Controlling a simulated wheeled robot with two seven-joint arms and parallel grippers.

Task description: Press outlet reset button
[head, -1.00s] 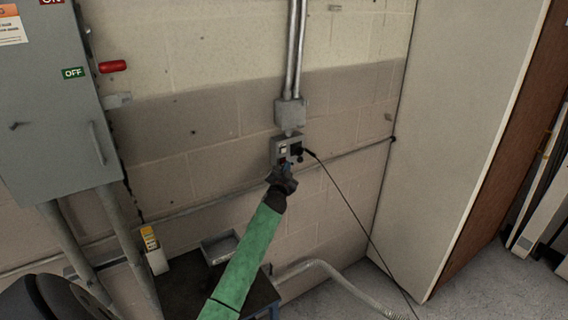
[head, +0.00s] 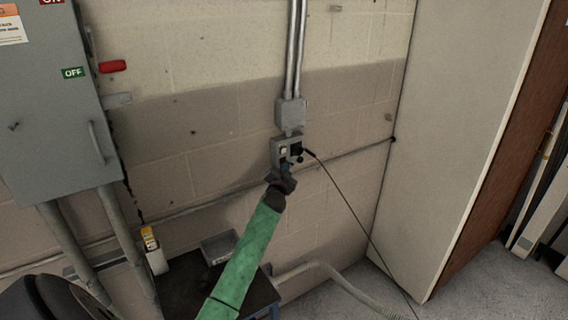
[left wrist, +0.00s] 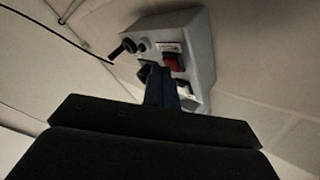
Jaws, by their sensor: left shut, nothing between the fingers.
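The grey outlet box (head: 276,154) is mounted on the wall below a conduit box. A black plug (head: 297,149) with a cable is in its right side in the head view. The left wrist view shows the outlet box (left wrist: 201,45) close up, with the plug (left wrist: 124,48) and a red switch or button (left wrist: 174,62) on its face. My left gripper (head: 286,169) is shut and empty, just below and in front of the box. Its blue fingers (left wrist: 160,80) overlap the lower face of the box in the left wrist view. I cannot tell whether they touch it. My right gripper is not in view.
A grey electrical cabinet (head: 45,110) with a red handle (head: 112,66) is at the left. A small dark table (head: 185,285) bears a grey tray (head: 217,246) and a yellow-and-white bottle (head: 152,250). The cable hangs to the lower right. A tall pale cabinet (head: 455,130) stands right.

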